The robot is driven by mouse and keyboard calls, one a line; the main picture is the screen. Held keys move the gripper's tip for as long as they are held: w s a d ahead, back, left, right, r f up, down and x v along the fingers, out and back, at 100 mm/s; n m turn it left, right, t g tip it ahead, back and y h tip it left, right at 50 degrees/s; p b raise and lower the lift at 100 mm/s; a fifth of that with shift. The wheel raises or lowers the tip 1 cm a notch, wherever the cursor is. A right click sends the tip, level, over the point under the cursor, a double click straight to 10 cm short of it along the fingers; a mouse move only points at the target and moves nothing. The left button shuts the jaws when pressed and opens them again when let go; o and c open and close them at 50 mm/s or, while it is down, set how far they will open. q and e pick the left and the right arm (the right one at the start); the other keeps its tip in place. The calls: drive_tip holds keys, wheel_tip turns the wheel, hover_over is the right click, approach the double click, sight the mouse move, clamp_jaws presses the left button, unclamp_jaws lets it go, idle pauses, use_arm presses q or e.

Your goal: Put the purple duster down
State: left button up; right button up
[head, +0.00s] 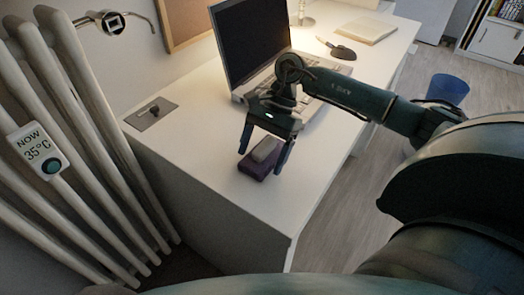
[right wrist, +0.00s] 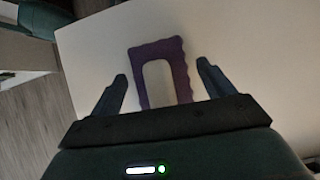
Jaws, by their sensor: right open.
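The purple duster (head: 253,169), a purple block with a pale grey oblong top, lies on the white desk (head: 200,150) near its front end. It also shows in the right wrist view (right wrist: 176,54), flat on the white surface, its lower part hidden behind my gripper. My right gripper (head: 262,160) is open, with one blue-tipped finger on each side of the duster. In the right wrist view the fingers (right wrist: 162,72) stand apart from the duster, with gaps on both sides. My left gripper is not in view.
A laptop (head: 250,45) stands on the desk behind my right gripper. A dark square plate (head: 151,113) is near the left edge. A computer mouse (head: 342,53) and notebook (head: 366,30) lie farther back. A white radiator (head: 90,130) stands left. A blue bin (head: 447,89) is on the floor.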

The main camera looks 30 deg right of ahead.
drive_tip(key=shift+r, duration=0.25)
drive_tip(key=v, duration=1.2)
drive_tip(key=shift+p, duration=0.35)
drive_tip(key=shift+s+f, duration=0.15)
